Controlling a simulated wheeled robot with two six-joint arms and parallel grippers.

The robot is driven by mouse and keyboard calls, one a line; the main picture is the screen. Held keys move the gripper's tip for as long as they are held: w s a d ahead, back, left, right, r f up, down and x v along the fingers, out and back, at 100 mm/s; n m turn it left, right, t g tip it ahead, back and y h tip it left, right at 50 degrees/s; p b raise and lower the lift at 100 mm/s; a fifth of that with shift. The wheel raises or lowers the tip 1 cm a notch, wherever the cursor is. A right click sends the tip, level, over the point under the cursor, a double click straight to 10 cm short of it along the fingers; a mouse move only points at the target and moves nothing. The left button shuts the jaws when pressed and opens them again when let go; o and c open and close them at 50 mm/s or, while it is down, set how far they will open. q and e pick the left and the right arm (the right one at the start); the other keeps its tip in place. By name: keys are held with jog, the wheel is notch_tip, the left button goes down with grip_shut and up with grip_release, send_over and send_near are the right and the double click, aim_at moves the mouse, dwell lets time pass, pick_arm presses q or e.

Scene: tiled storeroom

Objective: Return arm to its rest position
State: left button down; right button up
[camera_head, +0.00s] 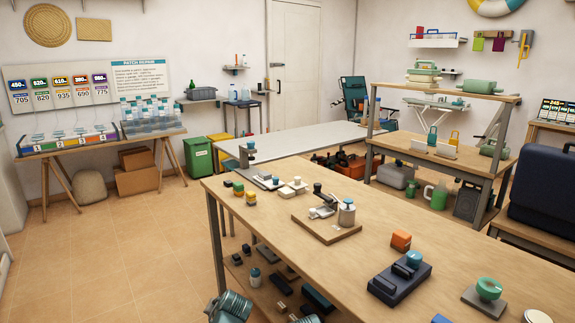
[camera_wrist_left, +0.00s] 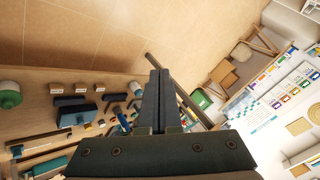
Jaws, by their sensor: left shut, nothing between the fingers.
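My left gripper (camera_wrist_left: 160,76) shows in the left wrist view as two dark fingers pressed together, with nothing between them. Its wide dark mount with bolts fills the bottom of that view. The fingers point out over the tiled floor beside a wooden surface with small items. In the head view, ribbed grey cylindrical parts show at the bottom edge; I cannot tell for certain whether they are my arm. Neither gripper's fingers can be made out in the head view.
A long wooden workbench (camera_head: 268,209) holds a clamp-like device (camera_head: 323,203), a dark blue tool block (camera_head: 400,280) and an orange block (camera_head: 401,240). Its lower shelf carries several small items. Open tiled floor (camera_head: 110,250) lies to the left. A green bin (camera_head: 198,158) stands by the wall.

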pick_arm(q)
jog(key=s+d+f+n+g+h, duration=0.2)
jog(key=s+f+g, duration=0.1)
jog(key=s, duration=0.3)
jog(key=s+d+f+n+g+h, duration=0.1)
jog(key=s+f+g+h, duration=0.2)
jog(key=s, duration=0.4)
jog(key=s+d+m+g+y, duration=0.1)
jog(key=s+d+m, duration=0.4)
jog(key=d, duration=0.7)
notch_tip(320, 180, up, 30)
jog(key=s+n+p, duration=0.1)
jog(key=p, duration=2.8)
jog(key=shift+a+f, duration=0.15)
jog(key=shift+a, duration=0.1)
